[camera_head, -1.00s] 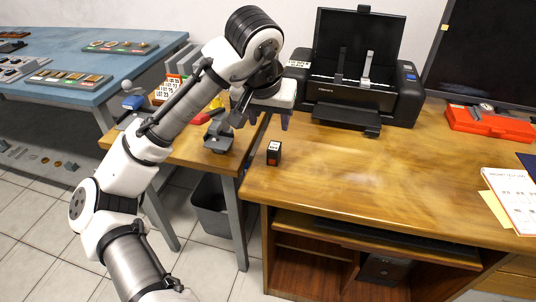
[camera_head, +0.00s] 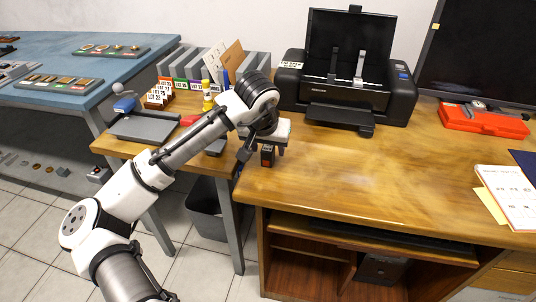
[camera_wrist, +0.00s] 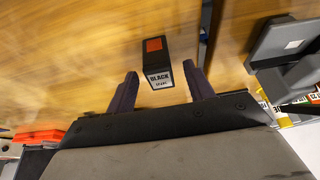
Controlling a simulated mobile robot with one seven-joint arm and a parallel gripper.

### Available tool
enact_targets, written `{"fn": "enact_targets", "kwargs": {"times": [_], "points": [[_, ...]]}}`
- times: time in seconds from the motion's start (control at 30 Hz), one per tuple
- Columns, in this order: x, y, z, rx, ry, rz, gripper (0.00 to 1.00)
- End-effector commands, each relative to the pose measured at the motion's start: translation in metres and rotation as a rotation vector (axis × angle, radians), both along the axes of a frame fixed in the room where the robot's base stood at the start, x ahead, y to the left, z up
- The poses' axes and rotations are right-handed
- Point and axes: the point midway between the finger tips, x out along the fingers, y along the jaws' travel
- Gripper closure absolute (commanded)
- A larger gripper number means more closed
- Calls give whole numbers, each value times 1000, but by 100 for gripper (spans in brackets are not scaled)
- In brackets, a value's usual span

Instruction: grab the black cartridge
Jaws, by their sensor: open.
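The black cartridge (camera_head: 267,156) stands on the wooden desk near its left front edge, partly hidden by my gripper in the head view. In the wrist view the cartridge (camera_wrist: 157,62) shows an orange-red patch and a white label reading "BLACK". My gripper (camera_wrist: 163,80) is open, with its two dark fingers to the left and right of the cartridge's labelled end. Most of the cartridge extends beyond the fingertips. I cannot tell whether either finger touches it. In the head view my gripper (camera_head: 266,146) is low over the desk at the cartridge.
A black printer (camera_head: 346,88) stands behind on the desk. A red case (camera_head: 484,121) and papers (camera_head: 508,192) lie to the right. The desk's middle is clear.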

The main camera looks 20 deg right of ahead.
Motion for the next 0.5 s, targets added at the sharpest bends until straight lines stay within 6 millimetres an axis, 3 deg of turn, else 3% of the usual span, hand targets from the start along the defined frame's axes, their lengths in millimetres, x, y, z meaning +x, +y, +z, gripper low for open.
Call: {"fn": "enact_targets", "kwargs": {"times": [0.2, 0.5], "points": [[0, 0, 0, -1, -1, 0, 50], [0, 0, 0, -1, -1, 0, 89]]}}
